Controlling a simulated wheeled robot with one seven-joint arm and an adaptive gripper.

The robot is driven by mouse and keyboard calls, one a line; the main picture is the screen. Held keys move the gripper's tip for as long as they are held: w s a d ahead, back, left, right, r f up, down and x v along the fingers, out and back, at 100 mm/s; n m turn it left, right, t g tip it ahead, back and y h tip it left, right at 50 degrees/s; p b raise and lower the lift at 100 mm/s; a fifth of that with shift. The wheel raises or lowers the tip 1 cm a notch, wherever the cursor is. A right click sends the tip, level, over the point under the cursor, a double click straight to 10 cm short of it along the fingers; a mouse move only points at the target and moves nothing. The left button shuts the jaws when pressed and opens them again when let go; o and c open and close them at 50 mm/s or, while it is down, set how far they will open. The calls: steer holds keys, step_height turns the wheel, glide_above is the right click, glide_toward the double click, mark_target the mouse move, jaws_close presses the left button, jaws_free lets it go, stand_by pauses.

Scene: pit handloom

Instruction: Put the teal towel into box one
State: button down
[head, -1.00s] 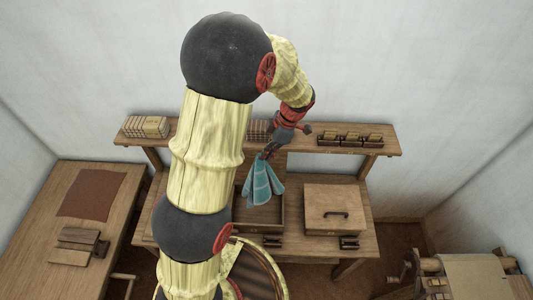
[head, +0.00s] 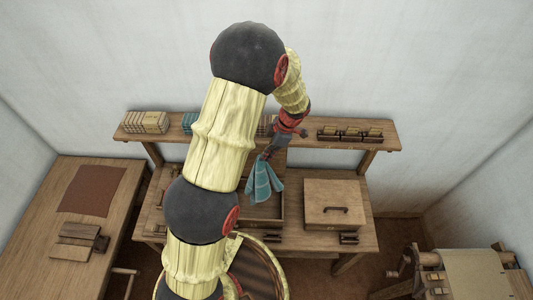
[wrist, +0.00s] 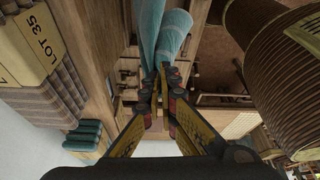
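The teal towel (head: 263,183) hangs in folds from my gripper (head: 266,155), over an open wooden box (head: 263,225) on the workbench. In the wrist view the towel (wrist: 162,35) is pinched between the fingertips of my gripper (wrist: 160,88). The towel's lower end shows in front of the box interior; I cannot tell whether it touches the box. A closed wooden box (head: 337,200) with a dark handle on its lid stands to the right. I cannot read which box is number one.
A shelf (head: 300,135) runs behind the workbench, bearing labelled bundles (head: 146,122), teal rolls (head: 190,121) and small wooden holders (head: 350,135). A side table (head: 60,215) stands left, a roller device (head: 460,272) right. A round basket (head: 262,270) stands in front.

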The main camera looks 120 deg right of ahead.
steer(key=shift+d+f, duration=0.1)
steer(key=shift+f, duration=0.35)
steer(key=shift+w+a+f, duration=1.65)
steer(key=shift+a+f, duration=0.85)
steer(key=shift+f, duration=1.7)
steer(key=shift+s+d+f+b, duration=0.55)
steer(key=shift+s+d+f, duration=1.55)
steer(key=shift+f, duration=2.2)
steer(key=w+a+f+b, duration=0.2)
steer(key=f+b, duration=0.1)
steer(key=f, duration=0.5)
steer(key=w+a+f+b, duration=0.2)
steer(key=f+b, duration=0.1)
steer(key=f, duration=0.6)
steer(key=c, duration=2.4)
jaws_free()
steer(key=shift+w+a, duration=0.1)
steer(key=o, duration=0.3)
steer(key=shift+o, duration=0.5)
